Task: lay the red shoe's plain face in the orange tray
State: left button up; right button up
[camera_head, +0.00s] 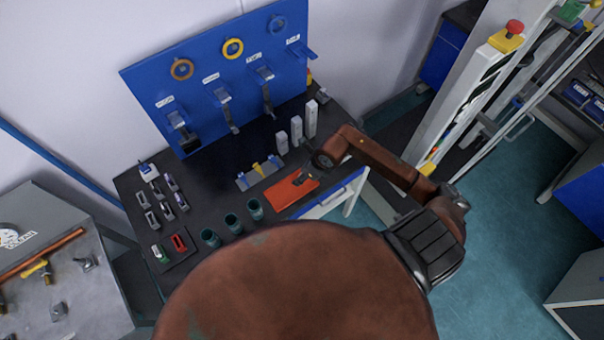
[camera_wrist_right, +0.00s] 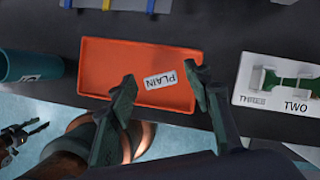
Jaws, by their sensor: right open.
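The orange tray (camera_head: 283,193) lies near the right front edge of the dark bench. A red piece, seemingly the red shoe (camera_head: 179,243), sits in a dark holder at the bench's front left, far from this gripper. A dark pronged shape (camera_wrist_right: 22,137) at the wrist view's lower left may be my left gripper.
Several teal cups (camera_head: 232,222) stand left of the tray. Grey blocks (camera_head: 296,131) stand behind it. A white plate (camera_wrist_right: 273,103) marked TWO and THREE, bearing a green piece, lies to the right in the wrist view. A blue tool board (camera_head: 222,75) backs the bench.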

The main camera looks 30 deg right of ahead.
jog(key=b+v, duration=0.1)
jog(key=v, duration=1.1)
